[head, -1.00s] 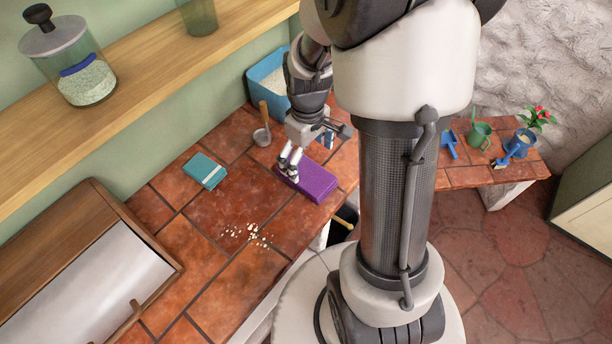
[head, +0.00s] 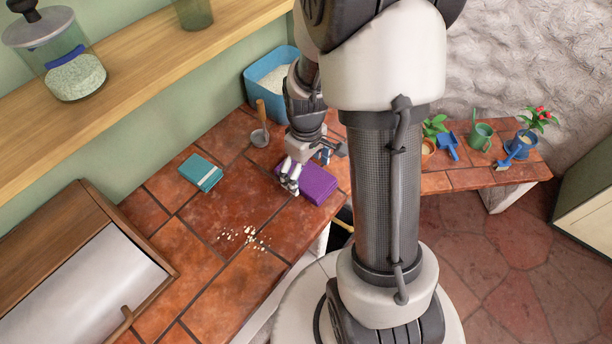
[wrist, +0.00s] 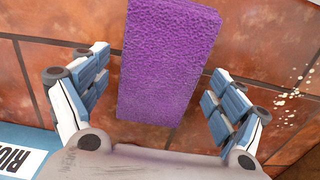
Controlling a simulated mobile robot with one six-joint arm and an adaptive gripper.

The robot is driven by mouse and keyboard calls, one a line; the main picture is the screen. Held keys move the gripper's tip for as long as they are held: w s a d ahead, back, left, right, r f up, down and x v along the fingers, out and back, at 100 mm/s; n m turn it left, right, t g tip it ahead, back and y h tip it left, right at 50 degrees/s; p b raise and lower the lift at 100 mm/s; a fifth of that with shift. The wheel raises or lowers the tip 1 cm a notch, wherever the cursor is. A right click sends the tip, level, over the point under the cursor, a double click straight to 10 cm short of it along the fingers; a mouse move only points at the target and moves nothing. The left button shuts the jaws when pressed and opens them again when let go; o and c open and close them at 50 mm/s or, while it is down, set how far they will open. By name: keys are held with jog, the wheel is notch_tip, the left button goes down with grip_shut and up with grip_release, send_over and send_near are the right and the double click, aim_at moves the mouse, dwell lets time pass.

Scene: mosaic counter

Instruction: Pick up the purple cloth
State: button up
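The purple cloth (head: 318,183) is a folded, thick rectangle lying flat on the red tiled counter. In the wrist view the cloth (wrist: 165,60) lies between and ahead of my two fingers, with space on both sides. My gripper (head: 290,184) is over the cloth's left end in the head view, pointing down. In the wrist view my gripper (wrist: 155,90) is open, and neither finger visibly touches the cloth. My gripper hides part of the cloth in the head view.
Crumbs (head: 247,237) lie on the counter, and a teal folded cloth (head: 201,172) lies to the left. A scoop (head: 261,135) and a blue bin (head: 270,75) stand behind. A wooden box (head: 75,260) is at front left. A box with lettering (wrist: 22,160) shows at lower left in the wrist view.

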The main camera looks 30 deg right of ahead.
aim_at(306, 174)
jog(key=c, duration=0.9)
jog(key=shift+r, duration=0.1)
notch_tip(306, 174, up, 20)
jog(key=p, duration=0.6)
jog(key=shift+p, duration=0.3)
